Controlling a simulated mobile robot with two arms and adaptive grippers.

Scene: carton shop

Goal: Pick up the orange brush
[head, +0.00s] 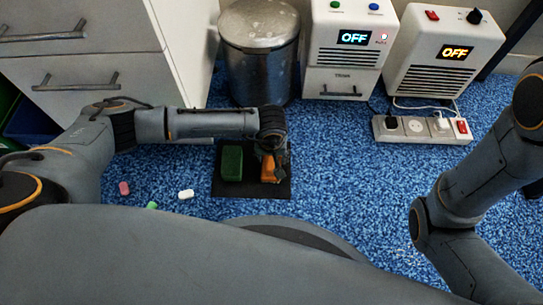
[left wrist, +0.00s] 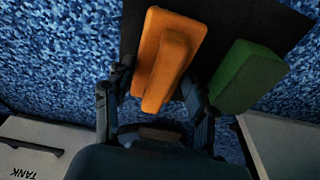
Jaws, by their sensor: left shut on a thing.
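The orange brush (head: 268,168) is a block with a raised ridge. It is at the right part of a black mat (head: 250,189) on the blue carpet. In the left wrist view the brush (left wrist: 168,55) stands between the fingers of my left gripper (left wrist: 155,98), which is shut on it. In the head view my left gripper (head: 281,165) is at the brush's right side and hides part of it. Whether the brush touches the mat cannot be told. My right arm shows at the right, but its gripper is out of view.
A green block (head: 232,163) lies on the mat just left of the brush. A metal bin (head: 262,60) stands behind. Two white OFF-display units (head: 350,60) and a power strip (head: 423,130) are at the back right. Small coloured pieces (head: 185,194) lie on the carpet at left.

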